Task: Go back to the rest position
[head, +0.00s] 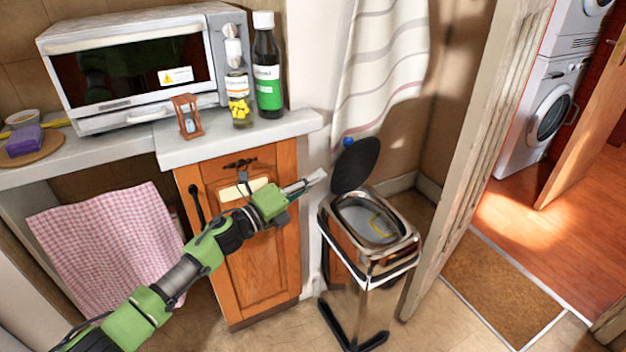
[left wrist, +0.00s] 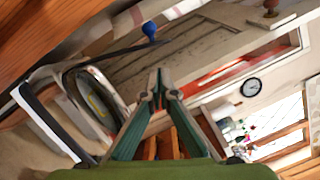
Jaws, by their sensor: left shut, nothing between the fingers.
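My left gripper (head: 316,180) is shut and empty in the head view. It is held out in front of the wooden cabinet (head: 262,260), to the left of the open bin lid. In the left wrist view its two fingers (left wrist: 160,82) meet at the tips with nothing between them. My left arm reaches in from the lower left of the head view. My right gripper is in neither view.
A metal pedal bin (head: 372,262) stands open, its black lid (head: 355,165) raised close to the gripper. The counter (head: 235,138) holds a toaster oven (head: 135,70), an hourglass (head: 187,116), a pill jar (head: 239,100) and a dark bottle (head: 267,70). Floor is free by the doorway.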

